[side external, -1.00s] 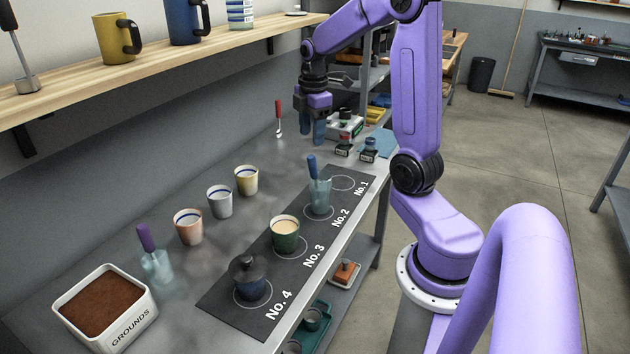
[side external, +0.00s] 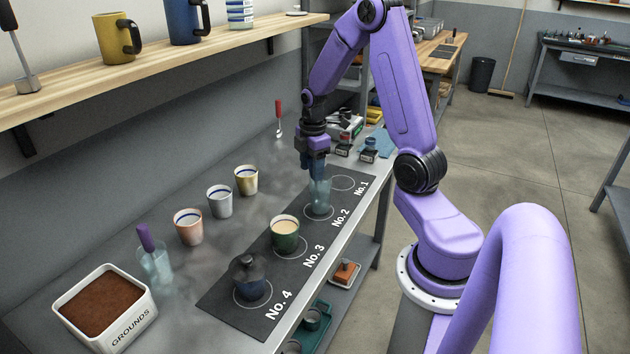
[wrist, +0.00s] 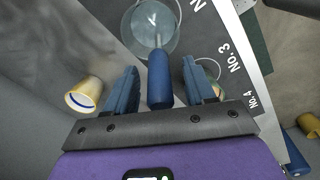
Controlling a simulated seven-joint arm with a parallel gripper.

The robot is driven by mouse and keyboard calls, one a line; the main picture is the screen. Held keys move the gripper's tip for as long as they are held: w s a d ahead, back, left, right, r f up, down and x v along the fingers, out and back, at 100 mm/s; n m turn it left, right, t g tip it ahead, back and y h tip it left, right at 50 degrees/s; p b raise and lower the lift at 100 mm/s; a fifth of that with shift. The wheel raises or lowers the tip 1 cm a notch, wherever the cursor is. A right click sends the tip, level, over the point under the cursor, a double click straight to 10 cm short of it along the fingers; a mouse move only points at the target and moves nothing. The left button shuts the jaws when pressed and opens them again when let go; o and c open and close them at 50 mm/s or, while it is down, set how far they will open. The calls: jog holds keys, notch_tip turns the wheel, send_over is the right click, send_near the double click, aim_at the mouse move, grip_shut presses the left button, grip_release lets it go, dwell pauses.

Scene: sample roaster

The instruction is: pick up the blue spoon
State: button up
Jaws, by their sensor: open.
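The blue spoon (wrist: 159,80) stands in a clear glass (wrist: 139,43), its blue handle pointing up toward the wrist camera. In the side external view the glass (side external: 319,195) stands on the No. 2 circle of the dark mat, and my gripper hides most of the spoon's handle. My gripper (side external: 314,168) is just above the glass, pointing down. In the wrist view its fingers (wrist: 160,85) are open, one on each side of the handle, with a gap visible on both sides.
A green cup (side external: 285,236) is on No. 3 and a dark lidded pot (side external: 250,280) on No. 4. Several cups, one of them yellowish (side external: 246,181), line the mat's left. A glass with a purple-handled utensil (side external: 146,238) stands by the grounds bin (side external: 122,328). No. 1 is empty.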

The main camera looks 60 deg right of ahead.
grip_shut()
jog(key=shift+r, duration=0.1)
